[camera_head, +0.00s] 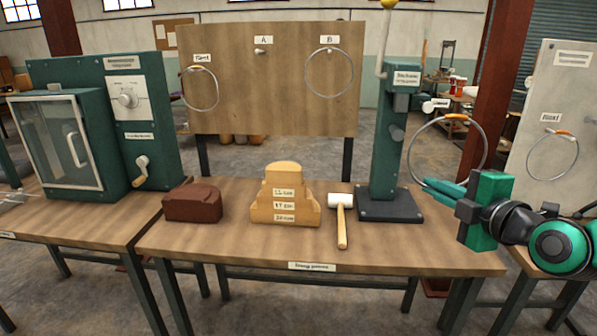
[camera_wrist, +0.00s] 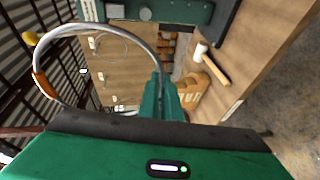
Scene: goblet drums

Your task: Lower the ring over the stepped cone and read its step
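The stepped cone (camera_head: 285,205) is a light wooden block with labelled tiers, standing upright on the middle of the workbench. In the wrist view it shows partly (camera_wrist: 193,92), just right of my fingers. A thin metal ring (camera_head: 457,117) with an orange patch stands up from the green fingers of my gripper (camera_head: 440,188), right of the cone and beyond the green press. The ring's orange patch also shows in the wrist view (camera_wrist: 45,86). My gripper (camera_wrist: 159,92) appears shut on the ring's lower rim. The ring is well apart from the cone.
A green press (camera_head: 390,150) stands between my gripper and the cone. A white-headed mallet (camera_head: 342,215) lies right of the cone, a brown block (camera_head: 193,204) left of it. A board (camera_head: 265,90) with hanging rings stands behind. A green oven (camera_head: 70,145) is at left.

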